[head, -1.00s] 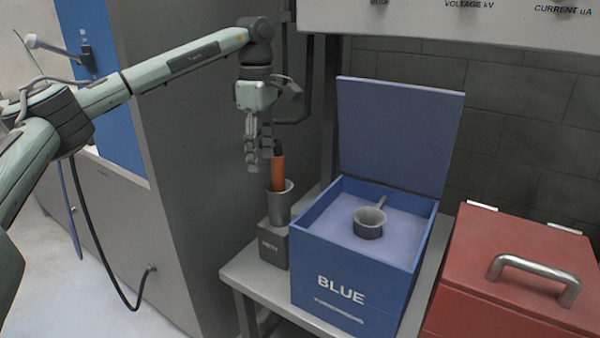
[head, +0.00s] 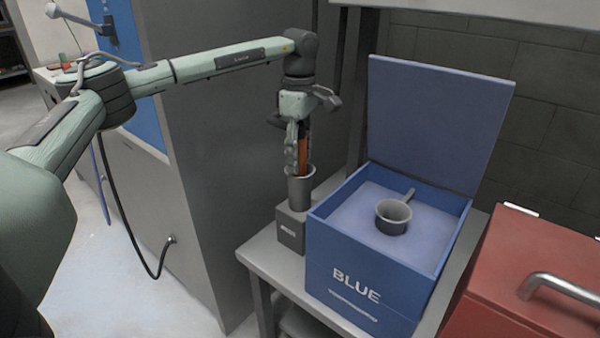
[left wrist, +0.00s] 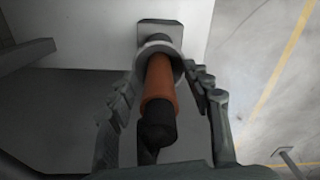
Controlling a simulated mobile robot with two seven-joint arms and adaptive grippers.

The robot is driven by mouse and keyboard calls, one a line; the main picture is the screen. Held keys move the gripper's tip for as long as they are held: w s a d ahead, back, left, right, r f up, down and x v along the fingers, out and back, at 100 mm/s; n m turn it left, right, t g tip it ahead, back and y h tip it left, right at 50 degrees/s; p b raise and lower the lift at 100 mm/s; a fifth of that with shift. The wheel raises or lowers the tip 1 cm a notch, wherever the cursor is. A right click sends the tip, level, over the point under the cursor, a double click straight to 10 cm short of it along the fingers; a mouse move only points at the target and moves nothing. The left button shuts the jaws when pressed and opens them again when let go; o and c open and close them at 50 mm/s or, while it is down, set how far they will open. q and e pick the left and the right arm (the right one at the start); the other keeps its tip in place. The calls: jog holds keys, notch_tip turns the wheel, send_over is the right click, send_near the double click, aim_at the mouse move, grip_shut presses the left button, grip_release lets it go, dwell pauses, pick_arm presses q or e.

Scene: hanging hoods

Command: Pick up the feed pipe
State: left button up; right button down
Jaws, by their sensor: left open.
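The feed pipe, an orange tube (head: 304,158) with a black upper end, stands upright in a grey cup-shaped holder (head: 300,190). My left gripper (head: 299,165) is above the cup with its fingers down around the pipe. In the left wrist view the pipe (left wrist: 160,82) runs between the two open fingers, with a gap visible on each side. The cup's rim (left wrist: 160,47) shows beyond the fingertips. In the head view the fingers hide much of the pipe. My right gripper is not in view.
The holder's grey block (head: 291,230) stands on a grey table (head: 262,252). Right of it is an open blue box (head: 350,290) holding a small dark pan (head: 393,218), its lid (head: 440,120) raised. A red box (head: 525,270) is farther right. A tall grey cabinet (head: 210,120) stands left.

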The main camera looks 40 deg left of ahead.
pick_arm(q)
jog(key=shift+f, duration=0.15)
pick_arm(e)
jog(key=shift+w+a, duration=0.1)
pick_arm(q)
grip_shut()
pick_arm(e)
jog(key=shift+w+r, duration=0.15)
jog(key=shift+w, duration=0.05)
pick_arm(q)
notch_tip(320, 180, up, 20)
jog(key=p, duration=0.2)
jog(key=shift+p, duration=0.3)
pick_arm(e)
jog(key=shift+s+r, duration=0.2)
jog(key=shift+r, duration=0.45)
